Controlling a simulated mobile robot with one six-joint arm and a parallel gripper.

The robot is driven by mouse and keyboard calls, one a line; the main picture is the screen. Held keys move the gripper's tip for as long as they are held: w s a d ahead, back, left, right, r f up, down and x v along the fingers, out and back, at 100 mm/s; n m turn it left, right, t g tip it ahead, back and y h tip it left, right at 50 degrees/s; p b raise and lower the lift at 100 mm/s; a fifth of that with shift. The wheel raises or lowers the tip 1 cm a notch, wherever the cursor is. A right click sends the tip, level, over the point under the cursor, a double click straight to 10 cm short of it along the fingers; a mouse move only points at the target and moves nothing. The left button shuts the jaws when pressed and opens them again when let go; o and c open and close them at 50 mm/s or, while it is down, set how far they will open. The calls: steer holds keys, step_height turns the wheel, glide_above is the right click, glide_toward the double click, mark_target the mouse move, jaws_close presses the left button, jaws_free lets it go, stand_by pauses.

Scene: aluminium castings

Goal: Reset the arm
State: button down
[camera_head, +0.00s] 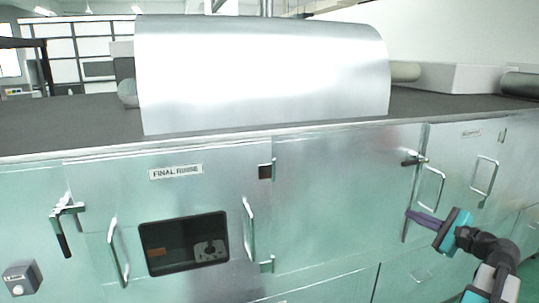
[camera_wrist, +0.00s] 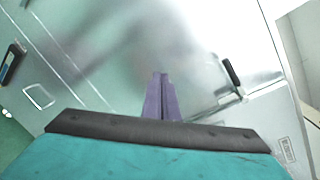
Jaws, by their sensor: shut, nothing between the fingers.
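My gripper (camera_head: 410,214) is at the right in the head view, in front of the steel machine front. Its purple fingers are together, with nothing between them. In the wrist view my gripper (camera_wrist: 160,78) points toward the steel panels, its fingers side by side. The fingertips overlap the door edge near a vertical handle bar in the head view; I cannot tell whether they touch it. My arm comes in from the lower right corner.
The machine has a FINAL RINSE door (camera_head: 160,225) with a dark window and handles (camera_head: 249,230). A black-tipped latch (camera_head: 413,158) sits above my gripper; a latch also shows in the wrist view (camera_wrist: 232,76). A curved metal cover (camera_head: 262,75) stands on the dark top.

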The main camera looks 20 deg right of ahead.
steer(key=w+a+f+n+g+y, duration=0.1)
steer(key=w+a+f+g+y, duration=0.15)
steer(key=w+a+f, duration=0.55)
steer(key=w+a+f+n+g+y, duration=0.1)
steer(key=w+a+f+g+y, duration=0.2)
steer(key=a+f, duration=0.85)
steer(key=s+a+f+n+g+y, duration=0.1)
steer(key=a+f+n+g, duration=0.15)
steer(key=a+f, duration=0.8)
steer(key=s+a+f+n+g+y, duration=0.1)
steer(key=a+f+n+g, duration=0.15)
steer(key=a+f, duration=0.85)
steer(key=s+a+f+n+g+h, duration=0.3)
steer(key=s+a+f+n+g, duration=0.45)
steer(key=s+a+f, duration=1)
steer(key=s+d+f+n+g+h, duration=0.1)
steer(key=s+f+n+g+h, duration=0.1)
steer(key=s, duration=0.5)
steer(key=s+d+f+n+g+h, duration=0.1)
steer(key=s+f+n+g+h, duration=0.15)
steer(key=s, duration=0.35)
steer(key=s+d+n+h, duration=0.2)
steer(key=d+n, duration=0.4)
steer(key=d, duration=0.1)
steer(key=shift+s, duration=0.25)
